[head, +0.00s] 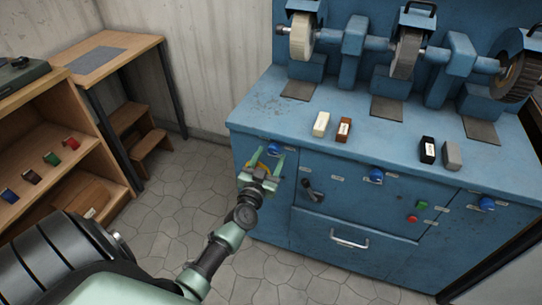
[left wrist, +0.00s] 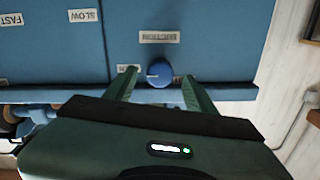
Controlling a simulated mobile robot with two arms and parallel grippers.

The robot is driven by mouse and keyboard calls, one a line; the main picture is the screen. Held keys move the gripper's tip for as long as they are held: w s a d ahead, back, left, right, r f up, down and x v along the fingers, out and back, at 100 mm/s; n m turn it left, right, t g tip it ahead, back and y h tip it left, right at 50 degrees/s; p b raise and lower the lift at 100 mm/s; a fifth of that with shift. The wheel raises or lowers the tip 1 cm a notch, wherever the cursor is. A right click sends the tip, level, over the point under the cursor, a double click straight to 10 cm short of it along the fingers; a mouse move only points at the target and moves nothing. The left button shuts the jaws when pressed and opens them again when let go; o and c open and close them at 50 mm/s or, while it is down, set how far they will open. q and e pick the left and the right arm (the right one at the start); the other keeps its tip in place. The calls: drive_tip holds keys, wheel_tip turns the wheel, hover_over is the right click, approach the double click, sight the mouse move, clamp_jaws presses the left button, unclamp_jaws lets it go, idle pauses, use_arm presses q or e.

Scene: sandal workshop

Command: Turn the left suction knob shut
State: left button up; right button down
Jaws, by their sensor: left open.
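The left suction knob is a round blue knob (head: 274,148) on the front of the blue grinding bench, near its left end. In the left wrist view the same knob (left wrist: 159,75) has a pale pointer mark and sits between my left fingertips, with a gap on each side. My left gripper (head: 269,156) is open in front of the knob; its green fingers also show in the left wrist view (left wrist: 159,73). A white label (left wrist: 159,37) on the panel reads upside down there. Small labels beside the knob are partly hidden by the fingers. My right gripper is not in view.
The blue bench (head: 262,106) carries several wheels and small blocks on top. Two more blue knobs (head: 376,175) (head: 487,203), a dark lever (head: 312,190) and a drawer handle (head: 349,239) stand out from its front. A wooden shelf (head: 88,133) is at left; the floor between is clear.

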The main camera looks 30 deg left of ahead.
use_arm(q)
drive_tip(key=shift+w+a, duration=0.15)
drive_tip(key=shift+w, duration=0.4)
clamp_jaws()
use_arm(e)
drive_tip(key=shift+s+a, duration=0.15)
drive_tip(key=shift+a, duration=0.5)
